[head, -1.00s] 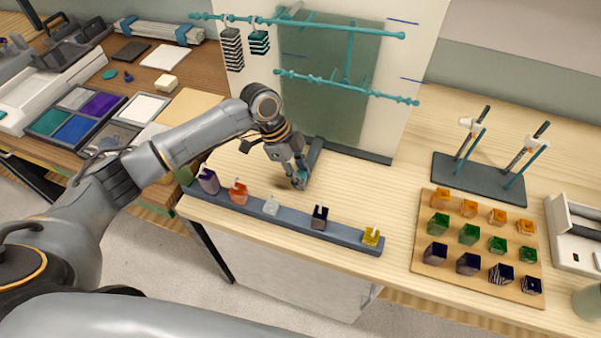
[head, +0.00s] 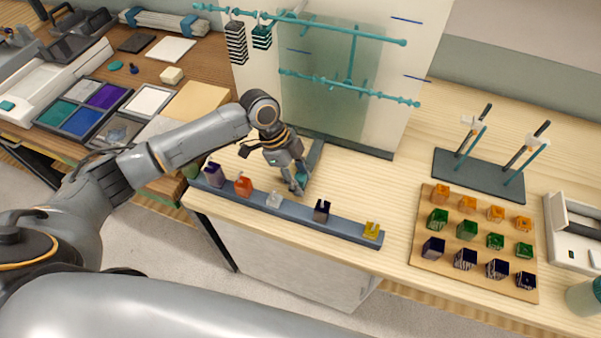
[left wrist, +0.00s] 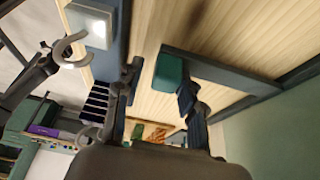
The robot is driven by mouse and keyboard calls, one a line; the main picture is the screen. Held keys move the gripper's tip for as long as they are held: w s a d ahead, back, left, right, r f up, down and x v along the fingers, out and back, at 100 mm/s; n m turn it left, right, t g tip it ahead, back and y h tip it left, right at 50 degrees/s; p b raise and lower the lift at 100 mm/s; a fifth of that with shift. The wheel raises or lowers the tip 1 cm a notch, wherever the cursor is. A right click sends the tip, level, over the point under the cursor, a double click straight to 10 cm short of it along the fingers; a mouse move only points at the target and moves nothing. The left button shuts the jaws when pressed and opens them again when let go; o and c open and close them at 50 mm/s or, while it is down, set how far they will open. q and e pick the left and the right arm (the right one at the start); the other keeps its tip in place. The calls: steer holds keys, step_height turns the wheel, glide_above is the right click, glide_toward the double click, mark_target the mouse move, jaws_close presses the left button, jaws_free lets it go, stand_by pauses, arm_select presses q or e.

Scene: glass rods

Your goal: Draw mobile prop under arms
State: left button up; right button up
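A dark rail (head: 316,155) runs forward from the foot of the upright backboard (head: 330,90). A small teal block, which may be the mobile prop, sits near the rail's front end; it shows clearly in the left wrist view (left wrist: 168,72). My left gripper (head: 299,186) is low over the rail's front end. In the left wrist view its fingers (left wrist: 160,95) are apart, with the block between and just beyond them, close to the right finger; contact is unclear. Teal arms (head: 345,88) cross the board, with striped hangers (head: 236,42) on the upper one. My right gripper is out of view.
A grey strip (head: 290,217) with several coloured notched blocks lies just in front of the gripper. A wooden board (head: 474,246) with several coloured cubes and a dark rod stand (head: 478,176) are on the right. The table between is clear.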

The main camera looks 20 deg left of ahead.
arm_select(q)
steer(key=shift+r, duration=0.1)
steer(key=shift+w+a+r, duration=0.1)
steer(key=shift+a+r, duration=0.05)
steer(key=shift+r, duration=0.15)
steer(key=v, duration=1.1)
steer(key=shift+a+r, duration=0.1)
steer(key=shift+r, duration=0.05)
